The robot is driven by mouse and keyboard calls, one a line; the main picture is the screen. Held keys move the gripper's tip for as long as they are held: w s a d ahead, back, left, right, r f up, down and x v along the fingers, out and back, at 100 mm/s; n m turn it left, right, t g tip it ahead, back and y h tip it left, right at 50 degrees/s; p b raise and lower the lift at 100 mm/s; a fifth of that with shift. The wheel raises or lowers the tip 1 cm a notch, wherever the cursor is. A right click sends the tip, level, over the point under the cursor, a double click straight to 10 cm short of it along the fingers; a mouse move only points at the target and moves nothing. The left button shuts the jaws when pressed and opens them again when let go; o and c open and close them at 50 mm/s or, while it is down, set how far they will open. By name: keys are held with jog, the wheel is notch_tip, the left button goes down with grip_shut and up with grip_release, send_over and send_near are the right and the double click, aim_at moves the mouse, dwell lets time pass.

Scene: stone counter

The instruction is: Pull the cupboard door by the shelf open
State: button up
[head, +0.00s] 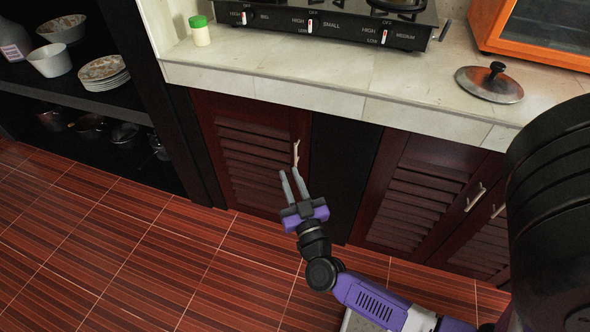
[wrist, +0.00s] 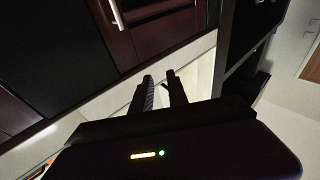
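The cupboard door (head: 250,150) by the shelf is dark red wood with slats. It looks shut in the head view. Its upright metal handle (head: 295,153) is near the door's right edge. My gripper (head: 290,172) is in front of the door, its fingertips just below the handle in the picture; I cannot tell the depth between them. In the wrist view a metal handle (wrist: 117,14) shows at upper left, away from my gripper (wrist: 160,77). The two fingers are apart with nothing visible between them.
A dark open shelf (head: 95,100) with bowls and plates stands left of the door. A stone counter (head: 330,98) runs above, with a stove (head: 310,22) and a pot lid (head: 489,83). More slatted doors (head: 415,190) are on the right. The tiled floor (head: 130,260) is clear at left.

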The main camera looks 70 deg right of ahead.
aim_at(296, 159)
jog(key=w+d+f+m+g+h+b, duration=0.1)
jog(key=w+d+f+m+g+b, duration=0.1)
jog(key=d+f+m+g, duration=0.25)
jog(key=w+d+f+m+g+h+b, duration=0.1)
jog(key=w+d+f+g+b, duration=0.1)
jog(key=d+f+g, duration=0.4)
jog(key=shift+t, duration=0.95)
jog(key=b+x, duration=0.1)
jog(key=x, duration=0.1)
jog(key=b+x, duration=0.1)
jog(key=x, duration=0.1)
jog(key=b+x, duration=0.1)
jog(key=x, duration=0.2)
jog(key=shift+f, duration=0.35)
jog(key=shift+a, duration=0.1)
grip_shut()
jog(key=shift+s, duration=0.1)
